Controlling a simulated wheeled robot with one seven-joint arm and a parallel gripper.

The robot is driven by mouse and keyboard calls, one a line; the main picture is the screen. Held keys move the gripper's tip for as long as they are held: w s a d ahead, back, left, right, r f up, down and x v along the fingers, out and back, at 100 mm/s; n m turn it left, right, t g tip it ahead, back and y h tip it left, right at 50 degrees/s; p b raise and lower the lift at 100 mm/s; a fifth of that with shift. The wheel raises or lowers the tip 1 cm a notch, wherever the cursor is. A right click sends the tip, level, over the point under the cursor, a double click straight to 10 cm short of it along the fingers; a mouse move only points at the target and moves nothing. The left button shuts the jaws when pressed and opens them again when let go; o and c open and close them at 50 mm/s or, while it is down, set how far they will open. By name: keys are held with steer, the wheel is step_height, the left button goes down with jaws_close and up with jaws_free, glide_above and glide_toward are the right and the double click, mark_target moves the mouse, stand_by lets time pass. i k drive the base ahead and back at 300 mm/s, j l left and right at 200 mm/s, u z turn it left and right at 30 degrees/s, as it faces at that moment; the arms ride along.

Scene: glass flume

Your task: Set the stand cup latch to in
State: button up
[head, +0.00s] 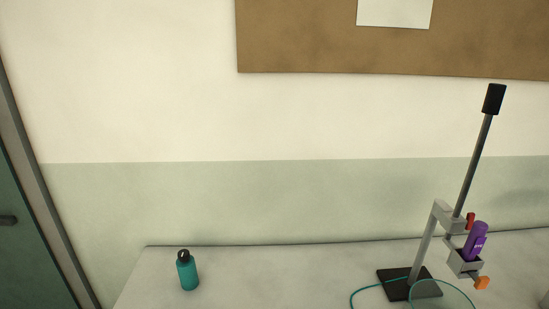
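A small red piece (470,220) sits by the rod above the cup. My gripper is not in view.
A teal bottle (187,272) stands on the bench (270,275) at the left, with clear surface between it and the stand. A cork board (310,40) hangs on the wall behind.

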mark_target(482, 283)
steer(key=l+z, duration=0.15)
steer(key=z, duration=0.3)
steer(key=l+z, duration=0.2)
steer(key=z, duration=0.3)
